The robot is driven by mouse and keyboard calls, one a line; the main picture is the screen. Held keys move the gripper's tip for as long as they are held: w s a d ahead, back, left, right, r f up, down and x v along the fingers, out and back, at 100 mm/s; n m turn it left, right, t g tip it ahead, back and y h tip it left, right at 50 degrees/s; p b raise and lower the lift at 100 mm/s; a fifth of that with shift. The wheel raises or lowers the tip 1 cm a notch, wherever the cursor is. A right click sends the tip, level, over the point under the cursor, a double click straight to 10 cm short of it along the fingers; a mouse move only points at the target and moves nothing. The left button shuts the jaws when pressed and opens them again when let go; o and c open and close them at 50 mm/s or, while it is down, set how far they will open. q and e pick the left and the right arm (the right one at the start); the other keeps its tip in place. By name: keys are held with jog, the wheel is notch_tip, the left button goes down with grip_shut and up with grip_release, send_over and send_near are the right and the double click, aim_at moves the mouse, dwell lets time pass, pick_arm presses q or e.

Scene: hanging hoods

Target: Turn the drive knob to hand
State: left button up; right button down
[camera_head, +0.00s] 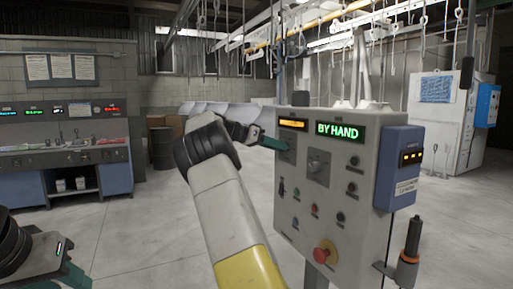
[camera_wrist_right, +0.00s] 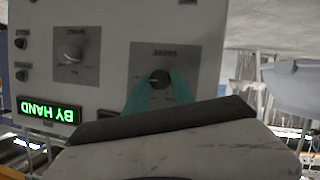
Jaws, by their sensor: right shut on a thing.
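A grey control panel (camera_head: 335,205) stands right of centre in the head view. Its green display (camera_head: 340,131) reads BY HAND, and it also shows upside down in the right wrist view (camera_wrist_right: 48,111). My right gripper (camera_head: 279,145) reaches the panel's upper left. In the right wrist view its teal fingers (camera_wrist_right: 160,86) are shut around a small dark round knob (camera_wrist_right: 160,76) on a grey plate; the plate's lettering is too blurred to read surely. A second, larger knob (camera_head: 318,167) is apart from the gripper. My left gripper (camera_head: 72,274) is at the lower left, its opening unclear.
An orange display (camera_head: 293,124) and several small buttons are on the panel. A red mushroom button (camera_head: 323,253) sits low, and a blue box (camera_head: 400,167) is on the right side. Hooks hang from overhead rails behind. The floor left of the panel is clear.

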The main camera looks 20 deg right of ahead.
jog(key=shift+m+t, duration=0.3)
jog(key=shift+m, duration=0.1)
dwell(0.3)
jog(key=c, duration=1.1)
grip_release()
jog(key=v, duration=0.7)
jog(key=shift+a+r, duration=0.2)
jog(key=shift+a, duration=0.15)
